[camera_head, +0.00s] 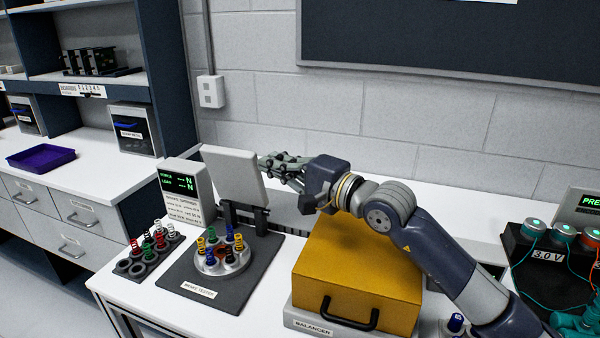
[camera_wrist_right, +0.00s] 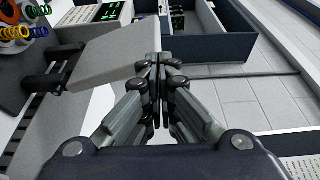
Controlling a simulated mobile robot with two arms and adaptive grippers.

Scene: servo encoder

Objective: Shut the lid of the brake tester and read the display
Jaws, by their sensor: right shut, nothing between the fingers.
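The brake tester (camera_head: 192,286) is a dark plate on the white bench with a round silver holder carrying several coloured springs. Its pale grey lid (camera_head: 233,176) stands up on a dark hinge at the back, open. The display (camera_head: 179,183) behind it shows green text on two lines, each ending in what looks like N. My right gripper (camera_head: 270,163) is shut and empty, close beside the lid's right upper edge. In the wrist view the closed fingertips (camera_wrist_right: 158,66) are near the edge of the lid (camera_wrist_right: 118,55); contact cannot be told. My left gripper is out of view.
A yellow box (camera_head: 352,262) labelled BALANCER stands right of the tester, under my right arm. A rack of springs (camera_head: 137,265) sits left of the tester. Electrical equipment with wires (camera_head: 545,255) is at the far right. A purple tray (camera_head: 40,158) lies on the left counter.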

